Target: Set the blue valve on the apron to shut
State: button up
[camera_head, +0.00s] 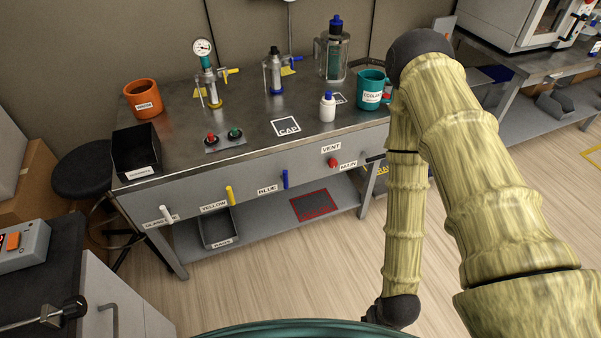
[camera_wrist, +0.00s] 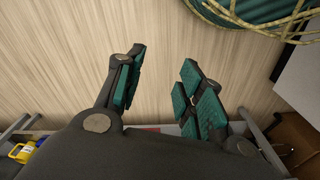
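The blue valve (camera_head: 285,179) is a small upright blue lever on the grey front apron (camera_head: 255,179) of the metal bench, just right of the "BLUE" label (camera_head: 267,189). Its lever stands roughly vertical. My gripper (camera_wrist: 162,62) shows in the wrist view with its two teal-padded fingers spread apart and only floor between them. In the head view my arm hangs down at the right, well away from the valve, and the gripper itself is not visible. I cannot make out the blue valve in the wrist view.
A yellow lever (camera_head: 230,195) and a white lever (camera_head: 165,213) sit left on the apron; a red knob (camera_head: 332,162) sits right. Bottles, an orange mug (camera_head: 143,98) and a teal mug (camera_head: 371,89) stand on top. Floor (camera_head: 300,265) before the bench is clear.

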jog(key=w+a+f+t+b, duration=0.2)
jog(key=w+a+b, duration=0.1)
jog(key=w, duration=0.4)
jog(key=w+a+f+t+b, duration=0.2)
jog(key=w+b, duration=0.1)
jog(key=w, duration=0.3)
jog(key=n+t+y+b, duration=0.2)
jog(key=t+b, duration=1.1)
jog(key=b, duration=0.3)
send_near(286, 176)
jog(key=w, duration=0.3)
jog(key=w+a, duration=0.1)
jog(key=w, duration=0.7)
jog(key=shift+a+b, duration=0.25)
jog(key=shift+b, duration=0.15)
grip_shut()
